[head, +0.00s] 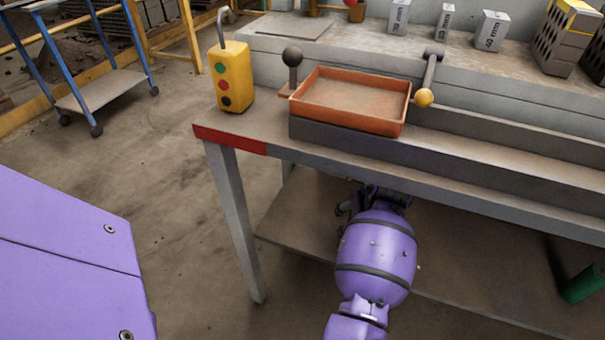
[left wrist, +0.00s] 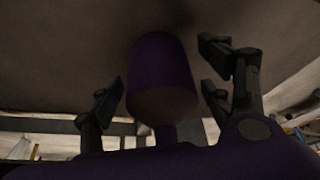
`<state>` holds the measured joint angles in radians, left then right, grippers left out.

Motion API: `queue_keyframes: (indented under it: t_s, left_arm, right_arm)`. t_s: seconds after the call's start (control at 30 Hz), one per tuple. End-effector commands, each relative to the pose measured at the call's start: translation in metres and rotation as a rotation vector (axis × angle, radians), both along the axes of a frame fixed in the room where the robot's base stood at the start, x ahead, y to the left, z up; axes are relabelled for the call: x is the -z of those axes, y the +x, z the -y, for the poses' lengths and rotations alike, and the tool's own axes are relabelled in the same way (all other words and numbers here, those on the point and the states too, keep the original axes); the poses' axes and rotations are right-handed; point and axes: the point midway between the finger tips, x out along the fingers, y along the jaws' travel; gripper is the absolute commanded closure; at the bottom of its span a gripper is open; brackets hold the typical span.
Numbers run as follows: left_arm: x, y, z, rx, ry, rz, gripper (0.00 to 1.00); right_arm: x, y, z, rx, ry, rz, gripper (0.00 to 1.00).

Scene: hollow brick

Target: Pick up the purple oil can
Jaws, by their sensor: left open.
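The purple oil can (left wrist: 162,75) shows in the left wrist view as a dark purple cylinder with a narrower part below it. It lies between the spread dark fingers of my left gripper (left wrist: 163,88), with visible gaps on both sides. The fingers are open, and I see no contact with the can. In the head view my left gripper (head: 375,195) reaches in under the front edge of the bench. The can cannot be made out there, and the gripper is partly hidden by the bench and my purple arm. My right gripper is not in view.
The bench (head: 470,185) overhangs a lower shelf (head: 460,250), so room there is tight. A bench leg (head: 236,220) stands left of my arm. A green cylinder (head: 582,286) is at the right. An orange tray (head: 350,98) and a yellow control box (head: 231,78) are on top.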

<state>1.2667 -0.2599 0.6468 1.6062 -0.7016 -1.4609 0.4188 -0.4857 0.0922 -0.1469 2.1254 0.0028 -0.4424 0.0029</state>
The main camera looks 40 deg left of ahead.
Motion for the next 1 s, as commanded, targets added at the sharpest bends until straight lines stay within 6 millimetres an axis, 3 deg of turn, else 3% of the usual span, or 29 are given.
queue_keyframes:
  t_s: [0.23, 0.63, 1.0]
  left_arm:
    - [-0.0039, 0.0026, 0.0013, 0.002, -0.001, 0.006, 0.3]
    - [-0.003, 0.002, 0.001, 0.002, -0.001, 0.005, 0.83]
    - [-0.0069, 0.0012, -0.0004, 0.0, 0.0, 0.005, 0.83]
  right_arm:
    - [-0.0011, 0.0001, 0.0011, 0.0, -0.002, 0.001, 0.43]
    - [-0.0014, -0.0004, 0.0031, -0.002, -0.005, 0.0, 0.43]
    - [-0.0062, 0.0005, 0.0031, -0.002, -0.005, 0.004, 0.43]
